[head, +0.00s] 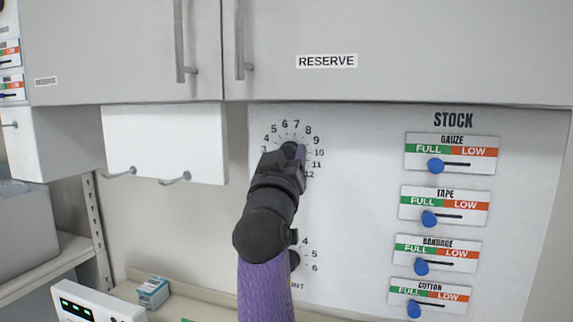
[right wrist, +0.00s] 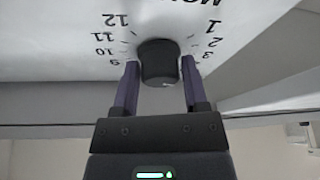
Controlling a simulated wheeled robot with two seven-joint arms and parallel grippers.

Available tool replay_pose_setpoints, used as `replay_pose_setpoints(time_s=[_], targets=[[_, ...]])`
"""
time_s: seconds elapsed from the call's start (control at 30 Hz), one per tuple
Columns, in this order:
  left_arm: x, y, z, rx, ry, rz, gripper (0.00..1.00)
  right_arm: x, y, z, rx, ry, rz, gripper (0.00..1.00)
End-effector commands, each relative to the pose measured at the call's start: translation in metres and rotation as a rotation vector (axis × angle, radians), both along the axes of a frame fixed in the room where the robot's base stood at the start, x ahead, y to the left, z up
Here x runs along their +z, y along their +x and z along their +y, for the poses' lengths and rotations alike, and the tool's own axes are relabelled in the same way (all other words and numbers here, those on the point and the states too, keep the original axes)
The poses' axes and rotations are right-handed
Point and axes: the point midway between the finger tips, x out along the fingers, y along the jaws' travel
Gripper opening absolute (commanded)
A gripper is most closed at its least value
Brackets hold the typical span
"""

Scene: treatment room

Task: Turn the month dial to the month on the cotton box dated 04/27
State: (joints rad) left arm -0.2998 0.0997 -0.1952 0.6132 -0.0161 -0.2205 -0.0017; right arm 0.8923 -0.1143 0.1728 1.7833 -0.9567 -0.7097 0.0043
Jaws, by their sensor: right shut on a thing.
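The month dial is a dark round knob (right wrist: 158,64) on a white wall panel, ringed by printed numbers. In the head view its scale (head: 290,126) shows 3 to 12 around my gripper, and the knob is mostly hidden. My right gripper (head: 293,151) reaches up to it. In the right wrist view its two purple fingers (right wrist: 160,84) are shut on the knob from both sides. Which number the knob points to cannot be told. A small white and blue box (head: 153,291) stands on the counter at lower left; its print is too small to read. My left gripper is not in view.
A second dial (head: 295,260) sits below, partly behind my right arm. Stock sliders with blue knobs (head: 429,219) are on the right. Grey cabinets (head: 400,50) marked RESERVE overhang the panel. A white device (head: 97,305) with green lights stands at lower left.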

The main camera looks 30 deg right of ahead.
Motion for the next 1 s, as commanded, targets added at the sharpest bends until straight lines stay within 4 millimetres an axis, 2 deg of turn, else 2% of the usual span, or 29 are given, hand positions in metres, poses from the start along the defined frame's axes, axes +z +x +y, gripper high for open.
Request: replay_pose_setpoints(time_s=[0.33,0.37,0.5,0.83,1.0], targets=[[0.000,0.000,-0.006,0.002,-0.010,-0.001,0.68,0.000,0.000,0.000,0.000,0.002,-0.001,0.00],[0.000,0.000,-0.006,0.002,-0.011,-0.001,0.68,0.000,0.000,0.000,0.000,0.002,-0.001,0.61],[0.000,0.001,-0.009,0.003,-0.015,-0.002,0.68,0.000,0.000,0.000,0.000,0.001,-0.001,0.90],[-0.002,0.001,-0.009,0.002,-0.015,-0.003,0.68,-0.003,-0.003,0.003,0.001,0.000,-0.001,0.92],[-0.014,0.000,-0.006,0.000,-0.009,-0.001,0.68,-0.020,-0.029,0.028,0.003,0.003,-0.001,0.92]])
